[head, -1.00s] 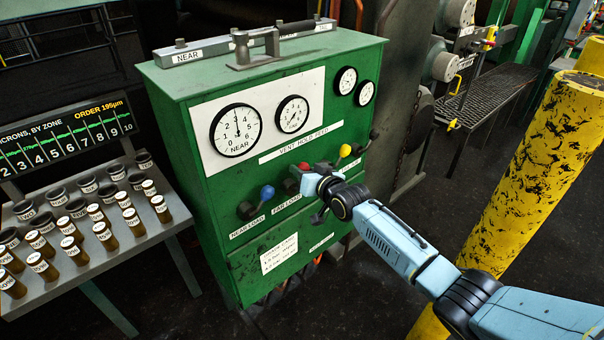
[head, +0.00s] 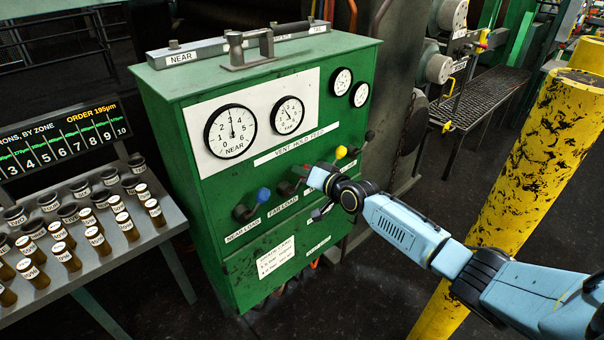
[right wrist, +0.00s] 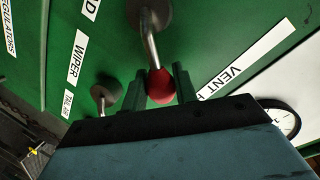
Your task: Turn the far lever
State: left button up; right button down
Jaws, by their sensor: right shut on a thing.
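The green control cabinet (head: 240,240) stands in the middle of the head view. The far lever has a red knob (right wrist: 161,86) on a bent metal stem, which rises from a round dark hub (right wrist: 149,12) on the cabinet's face. In the head view its hub (head: 285,188) sits above the FAR LOAD label (head: 284,202), and its knob is mostly hidden by my gripper. My right gripper (right wrist: 159,84) is shut on the red knob, one finger on each side. The FAR gauge (head: 288,115) is above it. My left gripper is not in view.
A blue-knobbed lever (head: 263,195) is just left of the far lever and a yellow-knobbed one (head: 341,152) to the right. A yellow post (head: 540,160) stands behind my right arm.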

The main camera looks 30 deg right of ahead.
jog(key=shift+f, duration=0.1)
jog(key=c, duration=1.1)
grip_release()
jog(key=shift+s, duration=0.1)
jog(key=shift+s+d, duration=0.1)
jog(key=shift+s, duration=0.2)
jog(key=p+v, duration=0.3)
jog(key=v, duration=0.9)
jog(key=shift+s+r, duration=0.25)
jog(key=shift+s, duration=0.05)
jog(key=shift+d, duration=0.1)
